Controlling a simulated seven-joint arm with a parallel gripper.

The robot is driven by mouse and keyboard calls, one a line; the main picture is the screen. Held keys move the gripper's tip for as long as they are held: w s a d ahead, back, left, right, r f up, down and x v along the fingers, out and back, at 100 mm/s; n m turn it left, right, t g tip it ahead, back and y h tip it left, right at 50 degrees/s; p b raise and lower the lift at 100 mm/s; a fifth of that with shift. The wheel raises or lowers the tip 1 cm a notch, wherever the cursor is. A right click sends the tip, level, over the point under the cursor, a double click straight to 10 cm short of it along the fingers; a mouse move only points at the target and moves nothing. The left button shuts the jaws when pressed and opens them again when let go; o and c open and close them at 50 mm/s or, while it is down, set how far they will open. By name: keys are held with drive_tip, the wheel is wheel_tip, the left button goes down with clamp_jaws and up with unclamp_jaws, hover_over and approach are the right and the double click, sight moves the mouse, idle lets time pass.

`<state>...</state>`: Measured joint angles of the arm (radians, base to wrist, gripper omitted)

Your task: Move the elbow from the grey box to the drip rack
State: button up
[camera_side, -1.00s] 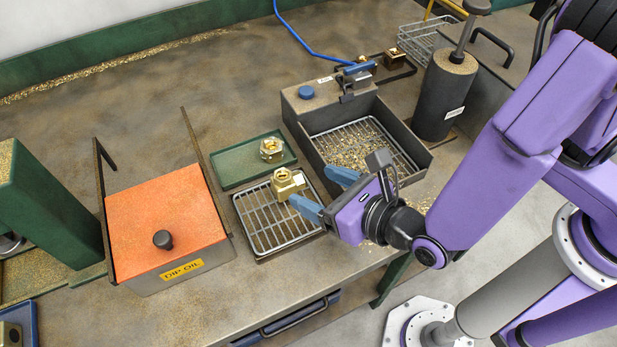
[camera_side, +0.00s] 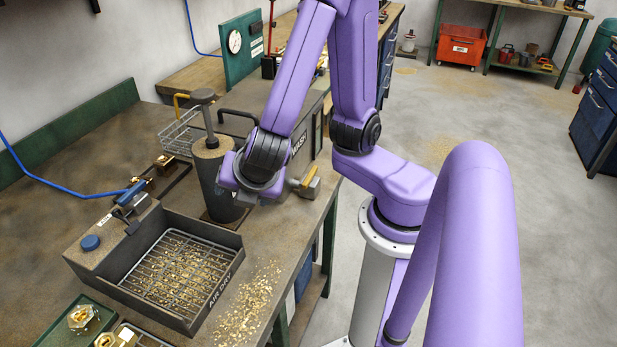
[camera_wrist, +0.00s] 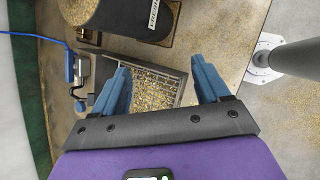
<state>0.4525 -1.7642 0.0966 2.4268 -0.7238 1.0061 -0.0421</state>
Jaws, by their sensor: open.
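My gripper (camera_wrist: 160,66) is open with nothing between its blue fingers. In the side view its fingers are hidden behind my wrist, close to the dark cylinder. The open grey box (camera_side: 130,297), labelled AIR DRY, has a mesh floor covered in brass chips. No elbow shows in it, and in the wrist view its mesh shows between the fingers. A brass fitting, apparently the elbow (camera_side: 104,340), is on the drip rack (camera_side: 152,341) at the bottom edge of the side view, partly cut off. Another brass fitting (camera_side: 82,316) sits in the green tray (camera_side: 62,324).
The dark cylinder (camera_side: 219,190) with a handle stands beside my wrist; it also shows in the wrist view (camera_wrist: 112,12). Behind it are a wire basket (camera_side: 180,135) and a box labelled WASH. Chips (camera_side: 248,300) lie on the bench right of the grey box.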

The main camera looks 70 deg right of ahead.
drive_tip(key=s+d+r+m+g+y, duration=0.1)
drive_tip(key=s+d+m+g+y, duration=0.1)
drive_tip(key=s+m+g, duration=0.1)
drive_tip(key=s+d+r+m+g+y, duration=0.1)
drive_tip(key=s+d+m+g+y, duration=0.1)
drive_tip(key=s+m, duration=0.3)
drive_tip(key=shift+s+d+r+m+g+y, duration=0.3)
drive_tip(key=shift+s+r+m+g, duration=0.1)
drive_tip(key=shift+s, duration=1.3)
